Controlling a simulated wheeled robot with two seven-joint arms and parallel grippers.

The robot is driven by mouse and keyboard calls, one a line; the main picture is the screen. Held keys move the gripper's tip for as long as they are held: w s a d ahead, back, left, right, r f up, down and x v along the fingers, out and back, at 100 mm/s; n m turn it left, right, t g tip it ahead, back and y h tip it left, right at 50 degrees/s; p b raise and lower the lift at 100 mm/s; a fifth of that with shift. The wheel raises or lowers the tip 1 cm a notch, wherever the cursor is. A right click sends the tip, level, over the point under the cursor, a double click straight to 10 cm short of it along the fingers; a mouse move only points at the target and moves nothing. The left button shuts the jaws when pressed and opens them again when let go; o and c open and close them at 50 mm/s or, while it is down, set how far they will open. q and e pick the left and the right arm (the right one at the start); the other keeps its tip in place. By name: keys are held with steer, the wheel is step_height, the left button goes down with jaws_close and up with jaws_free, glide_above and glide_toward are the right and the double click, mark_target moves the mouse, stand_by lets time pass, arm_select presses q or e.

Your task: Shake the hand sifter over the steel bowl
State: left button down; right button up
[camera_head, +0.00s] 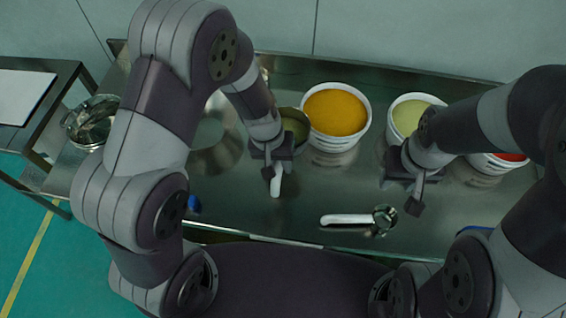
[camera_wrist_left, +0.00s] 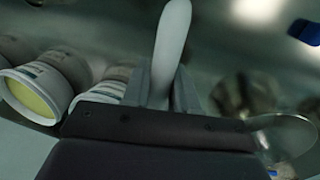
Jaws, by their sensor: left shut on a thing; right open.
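My left gripper (camera_head: 272,168) is shut on a white handle (camera_head: 276,184). In the left wrist view, this handle (camera_wrist_left: 172,45) stands up between the two fingers. A dark round rim with an olive inside (camera_head: 294,124) shows just behind the left gripper; it looks like the sifter's head, but the gripper hides how it joins the handle. A shiny steel bowl (camera_head: 213,140) stands left of the gripper, partly hidden by my left arm. My right gripper (camera_head: 413,196) is open and empty above the right part of the table.
A tub of orange powder (camera_head: 336,112), a pale green tub (camera_head: 408,115) and a red one (camera_head: 510,157) stand along the back. A white-handled scoop (camera_head: 350,219) lies near the front edge. Metal ware (camera_head: 90,122) stands at far left. The front middle of the steel table is mostly clear.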

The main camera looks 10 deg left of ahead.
arm_select(q)
steer(key=w+a, duration=0.3)
steer(key=a, duration=0.8)
steer(key=w+a+b, duration=0.1)
steer(key=w+a, duration=0.3)
steer(key=a, duration=0.7)
steer(key=shift+a, duration=0.35)
stand_by(5.4)
